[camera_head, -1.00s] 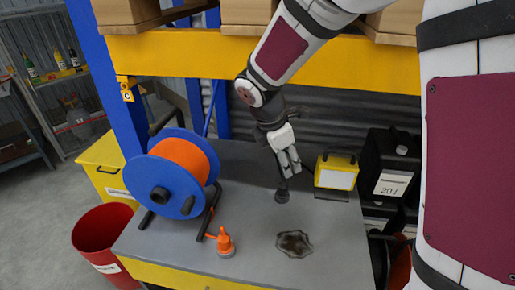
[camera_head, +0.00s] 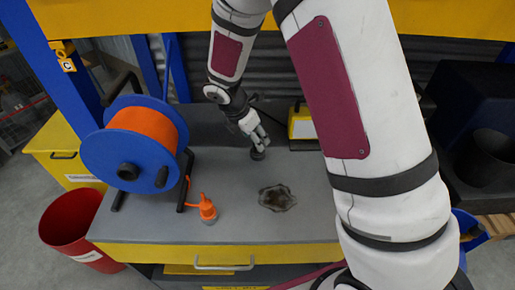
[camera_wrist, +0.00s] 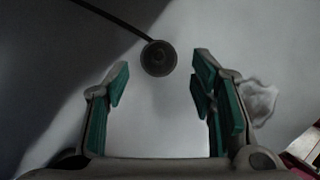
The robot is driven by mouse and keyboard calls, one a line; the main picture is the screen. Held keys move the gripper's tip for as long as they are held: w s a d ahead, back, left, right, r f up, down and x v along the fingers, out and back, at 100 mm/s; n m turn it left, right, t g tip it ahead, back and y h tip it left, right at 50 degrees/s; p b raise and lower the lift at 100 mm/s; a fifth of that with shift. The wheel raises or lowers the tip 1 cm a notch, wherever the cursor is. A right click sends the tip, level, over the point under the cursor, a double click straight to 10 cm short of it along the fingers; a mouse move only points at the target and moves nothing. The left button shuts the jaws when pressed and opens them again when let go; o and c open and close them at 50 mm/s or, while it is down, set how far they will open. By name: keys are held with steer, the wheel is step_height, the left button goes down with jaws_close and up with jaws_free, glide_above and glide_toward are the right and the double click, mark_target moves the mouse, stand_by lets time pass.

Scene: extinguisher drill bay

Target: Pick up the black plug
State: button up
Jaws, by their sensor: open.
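The black plug (camera_head: 258,154) stands on the grey bench top, a small dark round piece. My gripper (camera_head: 260,137) is just above and behind it in the head view, its fingers pointing down and hiding part of it. In the wrist view the plug (camera_wrist: 158,59) shows as a dark disc with a thin dark line running to the upper left. It lies just beyond the green-padded fingertips of my gripper (camera_wrist: 160,76), roughly centred between them. The fingers are spread apart with nothing between them. I cannot tell the exact height gap.
A blue reel with orange cable (camera_head: 140,140) stands at the bench's left. A yellow lamp (camera_head: 302,124) stands behind, partly hidden by my arm. A red bin (camera_head: 75,228) is on the floor.

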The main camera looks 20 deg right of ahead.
mark_target(254, 151)
steer(key=x, duration=0.5)
steer(key=shift+w+d+r, duration=0.1)
steer(key=shift+r, duration=0.05)
jaws_close()
